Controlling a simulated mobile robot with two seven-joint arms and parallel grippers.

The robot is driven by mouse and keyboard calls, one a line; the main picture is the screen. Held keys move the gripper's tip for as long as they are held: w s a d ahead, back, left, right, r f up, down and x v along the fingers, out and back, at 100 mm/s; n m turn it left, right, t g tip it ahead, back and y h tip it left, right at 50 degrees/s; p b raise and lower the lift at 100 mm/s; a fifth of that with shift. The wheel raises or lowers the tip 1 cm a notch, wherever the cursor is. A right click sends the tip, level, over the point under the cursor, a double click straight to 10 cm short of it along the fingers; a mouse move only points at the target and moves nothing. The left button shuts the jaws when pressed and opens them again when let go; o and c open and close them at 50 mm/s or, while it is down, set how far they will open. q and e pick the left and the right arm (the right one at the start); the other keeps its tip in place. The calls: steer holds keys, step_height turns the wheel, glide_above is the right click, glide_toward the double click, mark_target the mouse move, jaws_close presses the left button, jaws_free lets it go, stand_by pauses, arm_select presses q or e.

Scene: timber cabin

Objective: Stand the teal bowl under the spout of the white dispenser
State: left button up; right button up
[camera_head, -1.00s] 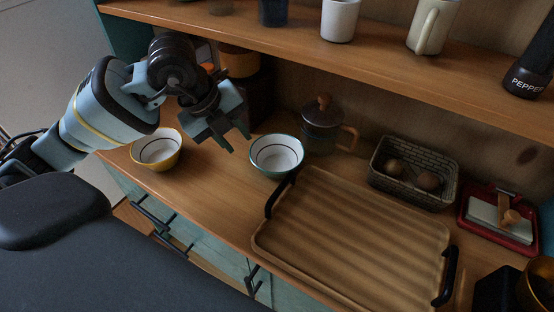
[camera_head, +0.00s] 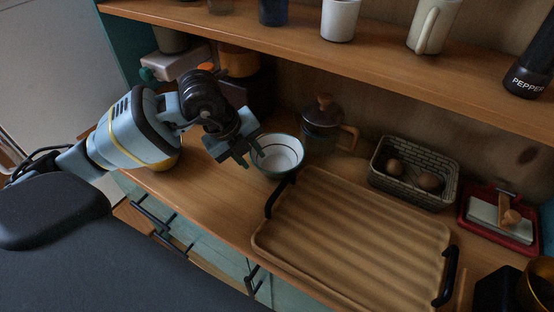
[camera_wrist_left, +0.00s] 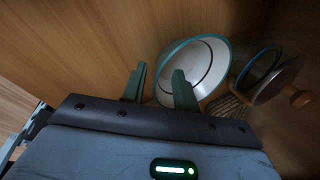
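The teal bowl (camera_head: 285,158), white inside with a dark ring, stands upright on the wooden counter; its teal rim also shows in the left wrist view (camera_wrist_left: 208,66). My left gripper (camera_head: 245,156) is at the bowl's left rim, with its fingers apart. In the left wrist view, one finger of my left gripper (camera_wrist_left: 159,72) is left of the rim and the other overlaps the bowl's inside; I cannot tell whether they touch it. A pale box-like thing with a teal knob (camera_head: 177,63) stands at the back left, partly hidden; I cannot tell whether it is the white dispenser. My right gripper is out of view.
A lidded pot with a wooden handle (camera_head: 322,125) stands close behind the bowl. A ribbed wooden tray (camera_head: 350,235) with black handles lies right of it. A basket (camera_head: 415,190) and a red dish (camera_head: 498,238) are farther right. A shelf (camera_head: 390,70) overhangs the counter.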

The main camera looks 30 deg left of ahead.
arm_select(q)
jaws_close()
steer(key=shift+r, duration=0.15)
step_height(320, 180, up, 10)
steer(key=shift+p, duration=0.3)
stand_by(0.4)
